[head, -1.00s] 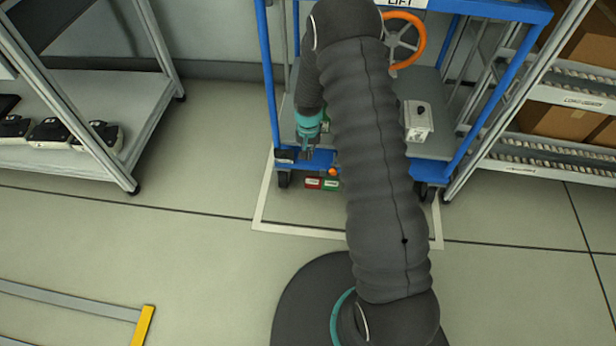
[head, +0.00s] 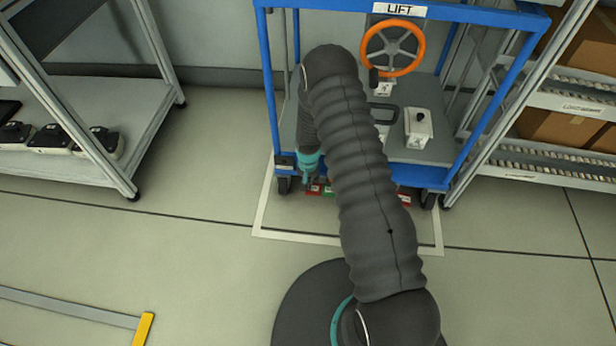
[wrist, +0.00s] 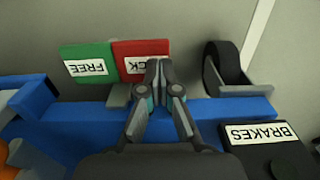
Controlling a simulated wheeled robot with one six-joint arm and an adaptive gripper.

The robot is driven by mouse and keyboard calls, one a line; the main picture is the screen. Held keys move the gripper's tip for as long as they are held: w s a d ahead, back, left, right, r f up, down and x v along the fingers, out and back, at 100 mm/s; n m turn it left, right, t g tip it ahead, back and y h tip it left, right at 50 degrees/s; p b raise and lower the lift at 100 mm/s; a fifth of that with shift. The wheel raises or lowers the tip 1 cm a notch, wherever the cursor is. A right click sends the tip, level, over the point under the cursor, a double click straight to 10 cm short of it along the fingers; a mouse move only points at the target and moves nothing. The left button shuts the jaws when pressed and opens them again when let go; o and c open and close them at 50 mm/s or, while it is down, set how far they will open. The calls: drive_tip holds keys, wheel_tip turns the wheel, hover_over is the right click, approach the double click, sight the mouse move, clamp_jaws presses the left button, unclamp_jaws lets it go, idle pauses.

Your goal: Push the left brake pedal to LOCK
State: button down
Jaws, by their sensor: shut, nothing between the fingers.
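The left brake pedal has a red plate (wrist: 142,48) and a green plate (wrist: 88,65) lettered FREE, side by side below the blue cart frame. The red plate's lettering is partly covered, with only its end, "CK", readable. In the head view the red plate (head: 314,189) and green plate (head: 329,191) are small, low at the cart's front left. My gripper (wrist: 158,68) is shut and empty, its fingertips over the red plate's edge in the wrist view. I cannot tell whether they touch it. In the head view my gripper (head: 307,184) is just left of the red plate.
A black caster wheel (wrist: 226,66) stands beside the red plate, near a BRAKES label (wrist: 262,133). The blue cart (head: 275,90) carries an orange handwheel (head: 393,47) and a grey box (head: 418,128).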

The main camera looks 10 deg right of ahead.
drive_tip(key=shift+f, duration=0.35)
drive_tip(key=shift+f, duration=0.1)
drive_tip(key=f+b, duration=0.1)
drive_tip(key=b, duration=0.3)
drive_tip(key=shift+w+a+f, duration=0.1)
drive_tip(key=shift+a+f, duration=0.25)
drive_tip(key=shift+r, duration=0.2)
drive_tip(key=w+a+r+p, duration=0.1)
drive_tip(key=a+r, duration=0.2)
drive_tip(key=r, duration=1)
drive_tip(key=shift+a+r, duration=0.15)
drive_tip(key=shift+r, duration=0.1)
